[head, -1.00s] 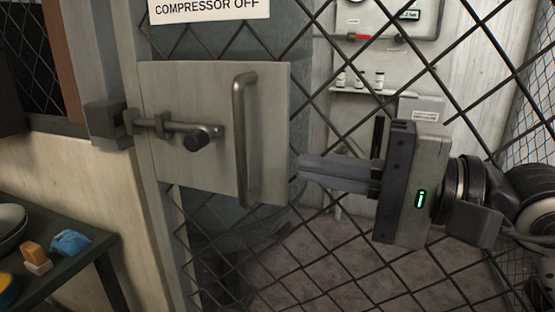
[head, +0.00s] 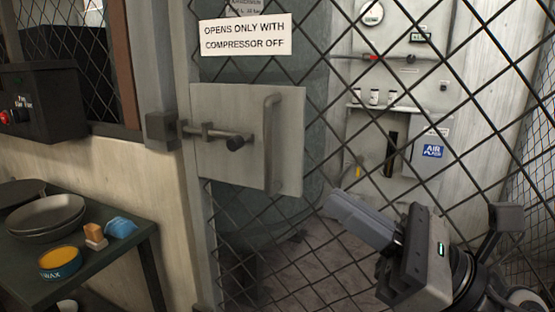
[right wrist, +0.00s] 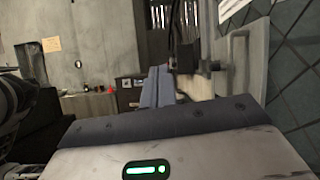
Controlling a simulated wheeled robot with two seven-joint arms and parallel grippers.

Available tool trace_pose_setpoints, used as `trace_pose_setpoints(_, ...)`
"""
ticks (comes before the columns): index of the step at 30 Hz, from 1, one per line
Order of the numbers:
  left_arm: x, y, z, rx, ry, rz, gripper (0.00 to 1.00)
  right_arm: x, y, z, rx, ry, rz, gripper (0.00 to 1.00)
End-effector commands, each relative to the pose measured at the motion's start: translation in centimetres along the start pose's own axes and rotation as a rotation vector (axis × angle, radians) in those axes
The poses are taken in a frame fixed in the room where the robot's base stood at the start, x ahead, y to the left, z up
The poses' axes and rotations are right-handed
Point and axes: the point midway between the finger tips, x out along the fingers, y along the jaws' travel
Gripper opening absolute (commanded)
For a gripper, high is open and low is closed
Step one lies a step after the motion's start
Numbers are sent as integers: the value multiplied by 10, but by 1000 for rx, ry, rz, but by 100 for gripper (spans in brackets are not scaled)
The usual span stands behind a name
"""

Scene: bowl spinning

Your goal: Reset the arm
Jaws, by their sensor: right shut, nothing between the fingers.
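My right gripper (head: 362,220) is in the lower right of the head view, its fingers together and empty, pointing up and left. It is apart from the mesh gate's latch plate (head: 225,160), which is up and to its left. The plate carries a vertical handle (head: 270,142) and a sliding bolt (head: 215,134) that reaches toward the post on the left. In the right wrist view the shut fingers (right wrist: 158,87) point away from the camera. My left gripper is in no view.
A dark table (head: 95,262) at left holds bowls (head: 46,216), a wax tin (head: 60,263), a wood-coloured block (head: 95,235) and a blue cloth-like item (head: 120,227). A control box (head: 40,103) with a red button is above. Wire mesh (head: 330,130) fronts a cabinet with gauges.

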Motion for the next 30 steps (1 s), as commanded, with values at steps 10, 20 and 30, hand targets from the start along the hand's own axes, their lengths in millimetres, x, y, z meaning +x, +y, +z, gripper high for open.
trace_pose_setpoints(10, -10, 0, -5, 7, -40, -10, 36, -126, -55, -143, 1786, -594, -805, 0)
trace_pose_setpoints(20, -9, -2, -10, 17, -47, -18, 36, -231, 50, -269, -2462, 1198, 1393, 0)
trace_pose_setpoints(30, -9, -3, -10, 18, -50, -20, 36, -244, 77, -284, -2271, 1190, 1339, 0)
